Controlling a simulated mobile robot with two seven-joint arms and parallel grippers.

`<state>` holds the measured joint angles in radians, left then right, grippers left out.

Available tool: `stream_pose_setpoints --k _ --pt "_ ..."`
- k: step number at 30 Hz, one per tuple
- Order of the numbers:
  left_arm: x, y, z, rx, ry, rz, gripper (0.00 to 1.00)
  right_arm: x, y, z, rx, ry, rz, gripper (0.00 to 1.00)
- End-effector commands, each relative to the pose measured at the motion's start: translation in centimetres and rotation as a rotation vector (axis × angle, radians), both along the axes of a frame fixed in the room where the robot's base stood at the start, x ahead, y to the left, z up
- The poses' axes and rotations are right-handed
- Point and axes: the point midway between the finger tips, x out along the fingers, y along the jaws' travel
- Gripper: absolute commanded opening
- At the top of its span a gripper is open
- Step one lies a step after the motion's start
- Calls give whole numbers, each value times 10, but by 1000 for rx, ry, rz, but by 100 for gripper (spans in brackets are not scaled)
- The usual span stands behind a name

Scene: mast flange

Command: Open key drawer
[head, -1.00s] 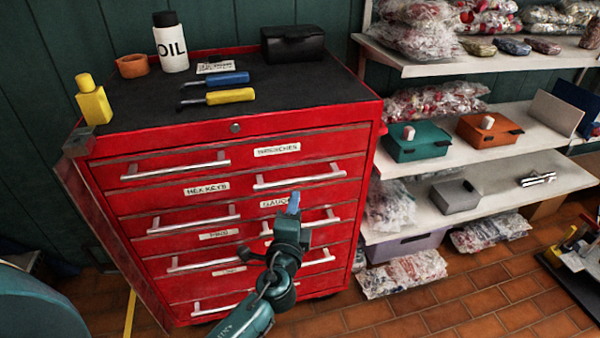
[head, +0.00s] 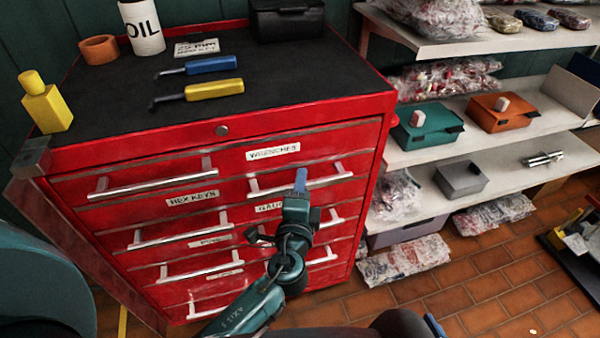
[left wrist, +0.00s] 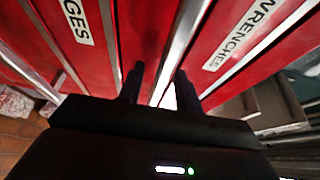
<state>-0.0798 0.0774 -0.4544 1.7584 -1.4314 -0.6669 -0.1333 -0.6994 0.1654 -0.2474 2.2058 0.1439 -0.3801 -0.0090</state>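The red tool cabinet (head: 222,160) has rows where label and handle alternate sides. The HEX KEYS label (head: 193,199) is at the left of the second row, and that row's bar handle (head: 330,178) is at the right. This drawer looks shut. My left gripper (head: 301,180) is at that handle. In the left wrist view my left gripper (left wrist: 160,82) is open, with the metal bar (left wrist: 185,35) between its fingers and a gap visible. A dark part with a blue tip (head: 433,325) at the bottom edge appears to be my right gripper; its fingers are not clear.
Shelves (head: 480,120) with boxes and bags are at the right. The brick floor (head: 480,270) in front of them is partly clear.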

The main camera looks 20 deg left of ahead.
Motion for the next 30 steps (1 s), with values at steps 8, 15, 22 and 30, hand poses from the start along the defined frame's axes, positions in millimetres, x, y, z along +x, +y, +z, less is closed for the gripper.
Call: stream_pose_setpoints --k 8,15,22,30 --pt "-3 -3 0 0 0 1 35 1 0 1 1 -1 1 36" --pt "-2 -2 0 0 0 1 30 0 1 1 1 -1 1 36" --pt "-2 -2 0 0 0 1 12 0 1 1 2 -1 0 36" --pt "-2 -2 0 0 0 1 0 -1 0 0 2 3 0 36"
